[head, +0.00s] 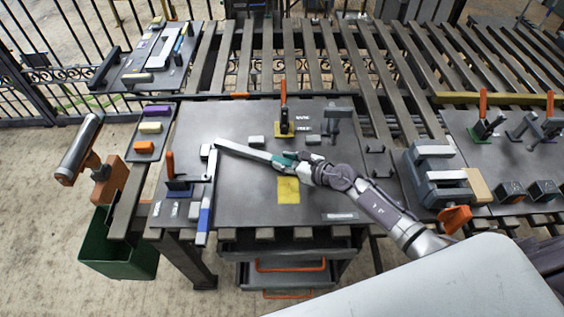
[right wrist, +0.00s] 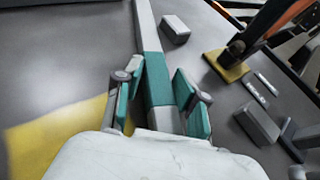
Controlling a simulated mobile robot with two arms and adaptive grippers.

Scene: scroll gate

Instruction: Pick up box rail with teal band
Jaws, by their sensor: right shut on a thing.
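The box rail with the teal band (head: 245,151) is a long light grey bar over the grey worktable (head: 240,208), running from upper left to my right gripper (head: 297,165). The right wrist view shows the rail's teal band (right wrist: 157,82) between the two teal-padded fingers of the right gripper (right wrist: 158,92), which is shut on it. I cannot tell whether the rail touches the table or is slightly above it. The near end of the rail is hidden by the gripper. My left gripper is not in view.
A rail with a blue band (head: 207,208) lies at the table's left. A clamp with an orange handle (head: 284,105) on a yellow base stands behind the rail, near small grey blocks (head: 257,140). A yellow patch (head: 288,190) lies in front. A grey vise (head: 437,172) stands at right.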

